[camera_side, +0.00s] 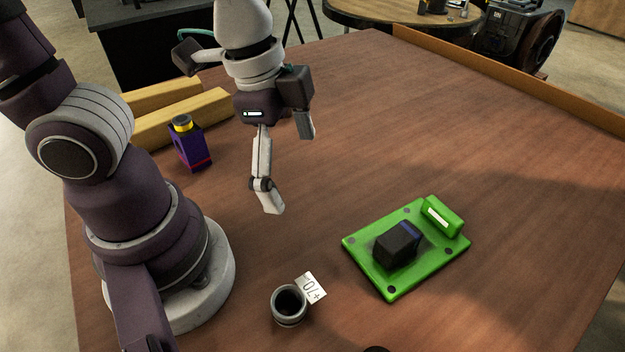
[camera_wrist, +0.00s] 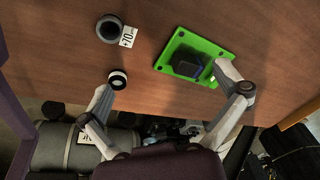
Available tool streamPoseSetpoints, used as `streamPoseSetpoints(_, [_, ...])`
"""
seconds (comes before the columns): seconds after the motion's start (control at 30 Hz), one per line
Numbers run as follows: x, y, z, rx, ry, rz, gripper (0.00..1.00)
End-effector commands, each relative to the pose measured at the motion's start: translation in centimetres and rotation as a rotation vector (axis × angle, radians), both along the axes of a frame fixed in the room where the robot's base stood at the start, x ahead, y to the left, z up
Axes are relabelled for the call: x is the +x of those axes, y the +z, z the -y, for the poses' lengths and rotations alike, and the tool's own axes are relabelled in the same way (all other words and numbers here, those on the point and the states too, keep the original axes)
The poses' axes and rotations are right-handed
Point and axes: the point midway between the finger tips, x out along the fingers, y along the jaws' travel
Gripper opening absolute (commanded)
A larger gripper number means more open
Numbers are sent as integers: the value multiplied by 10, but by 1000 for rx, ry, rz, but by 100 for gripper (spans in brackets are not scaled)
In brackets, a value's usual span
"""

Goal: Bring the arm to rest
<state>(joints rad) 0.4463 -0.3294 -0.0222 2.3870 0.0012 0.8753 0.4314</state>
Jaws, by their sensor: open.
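My gripper (camera_side: 288,165) hangs above the wooden table in the side view, with its two fingers spread wide and nothing between them. It is well above the tabletop and apart from every object. In the wrist view my gripper (camera_wrist: 167,84) also shows open and empty, a finger on each side. The arm's base stands at the left of the table in the side view.
A green plate (camera_side: 359,246) carries a black block (camera_side: 396,246). A grey cup (camera_side: 289,306) stands by a "+70" card (camera_side: 311,288). A purple bottle (camera_side: 189,150) stands near yellow beams (camera_side: 182,117). A black-and-white round part (camera_wrist: 117,79) shows near one fingertip. The table's far right is clear.

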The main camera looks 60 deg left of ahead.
Motion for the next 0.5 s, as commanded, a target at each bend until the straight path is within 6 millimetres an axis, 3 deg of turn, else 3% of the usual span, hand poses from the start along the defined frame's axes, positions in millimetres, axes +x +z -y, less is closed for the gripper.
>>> streamPoseSetpoints(0.1, [10, 26, -45, -116, 483, 132, 97])
streamPoseSetpoints(0.2, [9, 38, -70, -189, 761, 212, 97])
streamPoseSetpoints(0.3, [7, 42, -80, -220, 869, 243, 97])
streamPoseSetpoints(0.5, [7, 42, -80, -222, 875, 243, 97])
